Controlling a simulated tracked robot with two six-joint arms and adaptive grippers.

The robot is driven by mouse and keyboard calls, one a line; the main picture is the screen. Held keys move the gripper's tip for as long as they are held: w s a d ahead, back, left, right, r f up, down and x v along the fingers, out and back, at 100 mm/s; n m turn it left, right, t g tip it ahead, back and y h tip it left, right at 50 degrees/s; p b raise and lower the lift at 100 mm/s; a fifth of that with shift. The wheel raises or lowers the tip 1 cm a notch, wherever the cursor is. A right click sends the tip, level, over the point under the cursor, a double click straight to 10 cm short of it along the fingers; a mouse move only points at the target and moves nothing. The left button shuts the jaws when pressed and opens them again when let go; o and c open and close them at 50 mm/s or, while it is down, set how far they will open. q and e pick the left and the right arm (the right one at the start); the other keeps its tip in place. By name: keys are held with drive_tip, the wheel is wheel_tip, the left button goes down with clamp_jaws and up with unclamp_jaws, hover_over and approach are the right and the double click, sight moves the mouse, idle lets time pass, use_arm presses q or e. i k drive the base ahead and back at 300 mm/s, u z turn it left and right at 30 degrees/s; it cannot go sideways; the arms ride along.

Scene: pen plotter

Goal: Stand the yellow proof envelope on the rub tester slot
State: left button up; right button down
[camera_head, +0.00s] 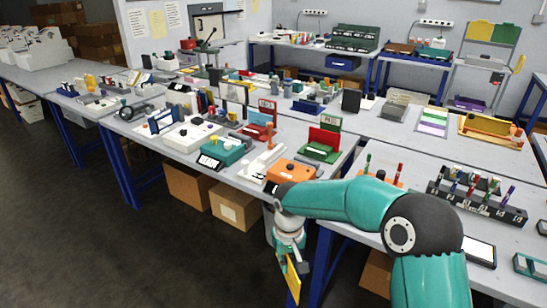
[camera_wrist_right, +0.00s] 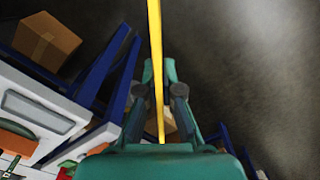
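The yellow proof envelope (camera_head: 292,284) hangs from my right gripper (camera_head: 289,262) in front of the bench edge, over the floor. In the right wrist view the envelope (camera_wrist_right: 156,45) shows edge-on as a thin yellow strip. It runs between the two teal fingers of the gripper (camera_wrist_right: 162,85), which are shut on it. I cannot tell for sure which bench device is the rub tester. An orange device (camera_head: 291,171) and a teal device (camera_head: 226,150) stand near the bench's front edge, and no slot is clear at this size. My left gripper is not in view.
A green stand with a red panel (camera_head: 322,141) and a white device (camera_head: 262,163) stand close to the orange device. A black rack with several pens (camera_head: 478,208) is on the right bench. Cardboard boxes (camera_head: 236,205) lie under the bench. The floor at left is clear.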

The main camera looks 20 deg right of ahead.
sight(271, 155)
drive_tip(key=u, duration=0.05)
drive_tip(key=i, duration=1.05)
drive_tip(key=z, duration=0.1)
